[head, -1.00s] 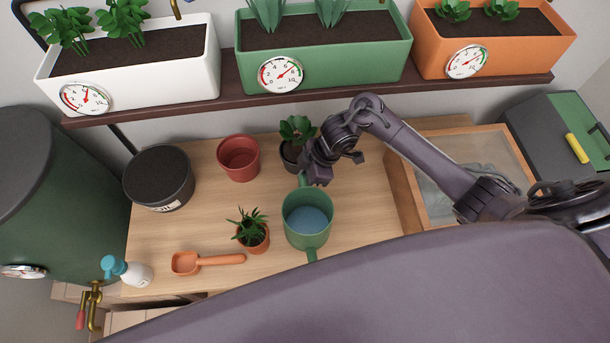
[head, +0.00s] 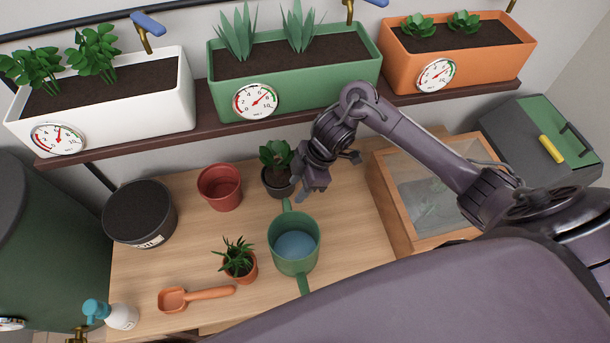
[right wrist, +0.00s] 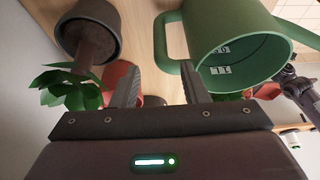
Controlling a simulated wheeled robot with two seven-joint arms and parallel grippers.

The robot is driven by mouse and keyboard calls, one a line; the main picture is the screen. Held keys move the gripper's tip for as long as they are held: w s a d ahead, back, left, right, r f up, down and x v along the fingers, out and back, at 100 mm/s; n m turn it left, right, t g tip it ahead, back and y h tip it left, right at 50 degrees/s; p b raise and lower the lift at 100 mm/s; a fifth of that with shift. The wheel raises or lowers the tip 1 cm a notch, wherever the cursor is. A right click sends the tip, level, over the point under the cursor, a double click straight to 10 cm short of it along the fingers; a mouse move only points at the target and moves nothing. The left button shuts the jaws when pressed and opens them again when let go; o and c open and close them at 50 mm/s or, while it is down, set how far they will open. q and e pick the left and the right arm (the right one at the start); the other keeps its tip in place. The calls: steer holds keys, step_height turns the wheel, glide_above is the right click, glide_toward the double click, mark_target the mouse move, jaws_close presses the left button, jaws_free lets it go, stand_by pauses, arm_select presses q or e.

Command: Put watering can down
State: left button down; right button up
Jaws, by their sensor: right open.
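The green watering can (head: 294,256), with bluish water inside, stands upright on the wooden table. Its handle (head: 286,205) points to the back and its spout (head: 303,284) to the front. My right gripper (head: 304,196) is open and empty, just behind and to the right of the handle. In the right wrist view the can (right wrist: 235,35) is at the upper right. Its handle loop (right wrist: 172,50) is close to the right finger of my open gripper (right wrist: 158,72); whether they touch is unclear. My left gripper is not in view.
A dark pot with a plant (head: 278,180) is close behind the gripper. A red pot (head: 220,187), black tub (head: 140,213), small potted plant (head: 238,262), orange scoop (head: 190,296) and spray bottle (head: 120,316) are on the left. A wooden-framed box (head: 385,205) is on the right.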

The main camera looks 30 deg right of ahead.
steer(key=v, duration=0.4)
steer(key=shift+s+d+r, duration=0.1)
steer(key=shift+r, duration=0.2)
stand_by(0.3)
